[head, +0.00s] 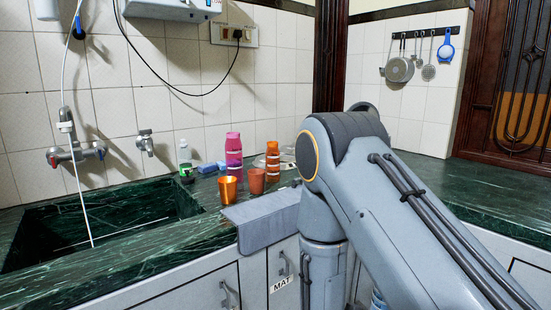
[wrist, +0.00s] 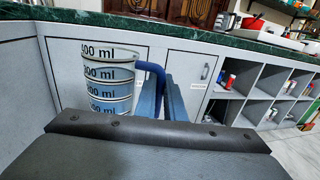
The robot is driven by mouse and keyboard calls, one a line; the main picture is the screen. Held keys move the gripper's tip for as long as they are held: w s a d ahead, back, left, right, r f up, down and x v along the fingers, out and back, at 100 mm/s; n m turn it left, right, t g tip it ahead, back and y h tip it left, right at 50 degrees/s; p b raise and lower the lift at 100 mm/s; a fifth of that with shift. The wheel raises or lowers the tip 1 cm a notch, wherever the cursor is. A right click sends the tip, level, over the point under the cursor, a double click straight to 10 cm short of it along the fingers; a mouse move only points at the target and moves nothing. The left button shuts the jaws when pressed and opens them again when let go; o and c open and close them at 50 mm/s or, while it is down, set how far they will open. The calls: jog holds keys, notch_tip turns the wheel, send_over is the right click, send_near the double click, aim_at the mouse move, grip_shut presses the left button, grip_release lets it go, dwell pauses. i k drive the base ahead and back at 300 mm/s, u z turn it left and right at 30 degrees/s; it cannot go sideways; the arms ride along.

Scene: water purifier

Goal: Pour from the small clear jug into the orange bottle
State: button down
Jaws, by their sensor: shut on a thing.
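The small clear jug (wrist: 110,84) with ml markings and a blue handle (wrist: 157,78) is in the wrist view. My gripper (wrist: 165,95) is shut on the jug's handle, with the jug to the left of the fingers. The jug looks roughly upright, in front of the grey cabinets; its contents I cannot make out. The orange bottle (head: 272,160) with pale bands stands on the green counter in the head view, right of a pink bottle (head: 233,153) and partly behind an orange cup. My gripper is hidden in the head view.
Two orange cups (head: 228,189) (head: 257,181) stand in front of the bottles. A grey mat (head: 262,219) hangs over the counter's front edge. A sink (head: 100,228) lies left, with a small clear bottle (head: 185,160) behind it. Open shelves (wrist: 245,98) show right in the wrist view.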

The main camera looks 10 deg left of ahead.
aim_at(272, 154)
jog(key=k, duration=0.2)
jog(key=u, duration=0.95)
jog(key=i, duration=0.4)
